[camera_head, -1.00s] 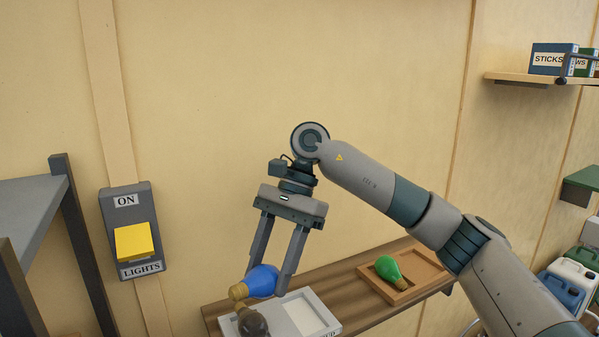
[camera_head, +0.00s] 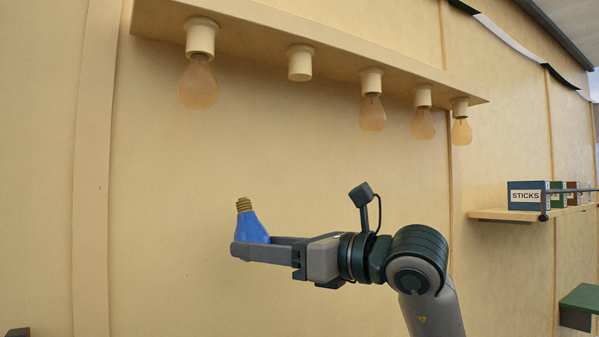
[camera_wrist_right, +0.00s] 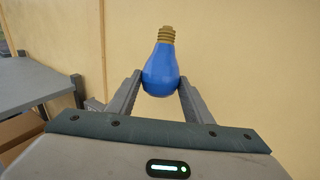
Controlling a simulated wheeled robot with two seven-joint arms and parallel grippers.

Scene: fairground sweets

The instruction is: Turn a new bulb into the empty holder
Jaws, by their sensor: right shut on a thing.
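My right gripper (camera_head: 252,249) is shut on a blue bulb (camera_head: 250,226), held upright with its brass screw cap up. In the right wrist view the blue bulb (camera_wrist_right: 160,70) sits between the two fingers (camera_wrist_right: 158,92). The empty holder (camera_head: 300,63) hangs from the underside of a cream board, second from the left. The bulb is well below the holder and a little to its left in the picture, apart from it. My left gripper is not in view.
Pale bulbs hang in the other holders, one left (camera_head: 198,85) and several right of the empty one. The cream board (camera_head: 330,45) runs along the wall. A shelf (camera_head: 520,215) with boxes is at right. Open wall lies between bulb and board.

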